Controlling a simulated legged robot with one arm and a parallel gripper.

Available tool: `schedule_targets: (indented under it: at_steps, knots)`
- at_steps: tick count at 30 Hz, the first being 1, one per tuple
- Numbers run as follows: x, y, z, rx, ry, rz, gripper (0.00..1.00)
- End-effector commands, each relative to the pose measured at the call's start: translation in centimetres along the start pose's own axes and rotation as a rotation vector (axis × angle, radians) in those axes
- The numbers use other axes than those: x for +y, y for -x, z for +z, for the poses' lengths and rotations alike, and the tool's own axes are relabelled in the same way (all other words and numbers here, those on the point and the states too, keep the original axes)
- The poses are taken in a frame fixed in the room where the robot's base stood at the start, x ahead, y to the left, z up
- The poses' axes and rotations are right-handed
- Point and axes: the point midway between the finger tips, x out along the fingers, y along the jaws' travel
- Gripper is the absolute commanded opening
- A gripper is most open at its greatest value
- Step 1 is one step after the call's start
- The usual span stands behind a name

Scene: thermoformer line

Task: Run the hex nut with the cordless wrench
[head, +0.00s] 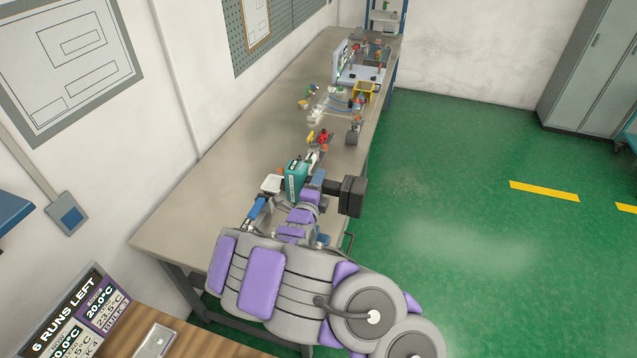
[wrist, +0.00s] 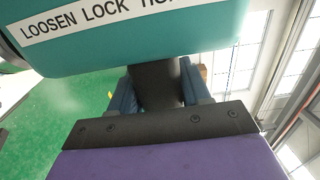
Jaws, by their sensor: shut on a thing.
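The cordless wrench (head: 294,180) is a teal tool with a black block (head: 352,196) at its right end, seen over the bench in the head view. In the wrist view its teal body (wrist: 130,48) fills the top, with a white label reading "LOOSEN LOCK" and cut-off letters. My gripper (wrist: 160,88) is shut on the wrench's black handle, with a blue finger on each side. I cannot make out the hex nut; the small parts beyond the wrench are too small to tell apart.
The long grey bench (head: 200,205) runs away along the wall. A small red part (head: 323,137), a yellow bin (head: 364,91) and other fixtures stand farther along it. A white dish-like thing (head: 271,184) is left of the wrench. The green floor (head: 460,190) to the right is clear.

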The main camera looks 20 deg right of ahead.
Motion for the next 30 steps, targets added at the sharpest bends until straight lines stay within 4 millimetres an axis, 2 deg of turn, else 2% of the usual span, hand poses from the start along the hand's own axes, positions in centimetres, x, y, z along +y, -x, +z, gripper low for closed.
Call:
schedule_targets:
  at_steps: [22, 30]
  knots:
    - [1.4, 0.0, 0.0, 0.0, -0.001, -0.003, 0.0]
    - [1.2, 0.0, 0.0, 0.0, -0.001, -0.004, 0.0]
